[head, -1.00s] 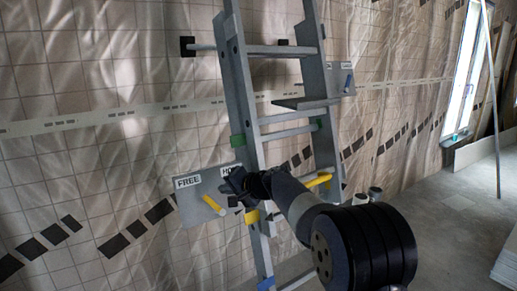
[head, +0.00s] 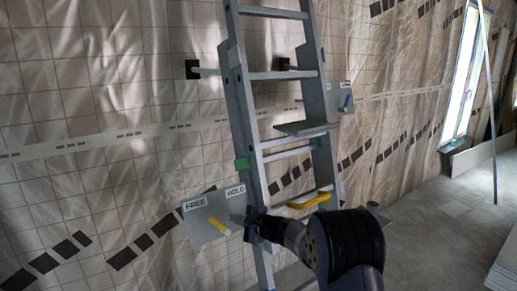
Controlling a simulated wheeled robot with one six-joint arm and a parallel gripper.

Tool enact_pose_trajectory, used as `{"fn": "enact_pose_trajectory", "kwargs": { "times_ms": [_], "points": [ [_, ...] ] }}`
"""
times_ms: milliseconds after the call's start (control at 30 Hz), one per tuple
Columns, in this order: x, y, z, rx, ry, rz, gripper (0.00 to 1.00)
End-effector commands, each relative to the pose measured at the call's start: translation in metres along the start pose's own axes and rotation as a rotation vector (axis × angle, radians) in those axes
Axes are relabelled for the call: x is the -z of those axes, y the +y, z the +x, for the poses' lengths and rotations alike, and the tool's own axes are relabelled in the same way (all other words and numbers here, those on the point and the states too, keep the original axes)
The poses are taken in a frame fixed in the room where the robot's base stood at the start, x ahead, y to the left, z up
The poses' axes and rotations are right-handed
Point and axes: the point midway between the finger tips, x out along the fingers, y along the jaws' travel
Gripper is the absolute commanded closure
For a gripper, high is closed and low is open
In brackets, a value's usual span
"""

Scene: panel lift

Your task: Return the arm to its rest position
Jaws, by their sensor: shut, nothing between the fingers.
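My gripper (head: 247,222) is shut and empty, in the lower middle of the head view. It shows in front of the ladder's left rail, just right of a grey plate (head: 205,232) labelled FREE and HOLD. Whether it touches the rail or plate cannot be told. The dark, thick links of my arm run from it to the lower right and hide the ladder's lower right part. A yellow lever (head: 218,226) on the plate slants down to the right, below the FREE label.
A grey ladder-like frame (head: 240,110) stands against the sheet-covered wall (head: 90,110). It carries a step (head: 306,128) and a yellow handle (head: 310,201). A second plate with a blue lever (head: 347,101) is at right. Open floor (head: 430,225) lies at right.

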Motion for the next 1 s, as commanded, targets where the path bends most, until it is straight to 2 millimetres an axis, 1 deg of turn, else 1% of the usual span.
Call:
{"fn": "enact_pose_trajectory", "kwargs": {
  "times_ms": [100,333,367,400,467,500,567,600,800,1000],
  "points": [
    [0.007,-0.002,-0.004,0.031,0.014,0.089,1.00],
    [0.025,0.000,-0.013,0.100,0.052,0.257,1.00],
    [0.029,0.002,-0.014,0.108,0.057,0.273,1.00],
    [0.042,0.010,-0.016,0.108,0.056,0.265,1.00],
    [0.053,0.014,-0.019,0.107,0.056,0.263,1.00],
    [0.061,0.016,-0.022,0.107,0.056,0.263,1.00],
    [0.069,0.019,-0.030,0.107,0.055,0.261,1.00],
    [0.064,0.016,-0.039,0.107,0.054,0.260,1.00],
    [0.061,0.019,-0.077,0.106,0.054,0.260,1.00],
    [0.058,0.022,-0.107,0.105,0.052,0.259,1.00]
  ]
}}
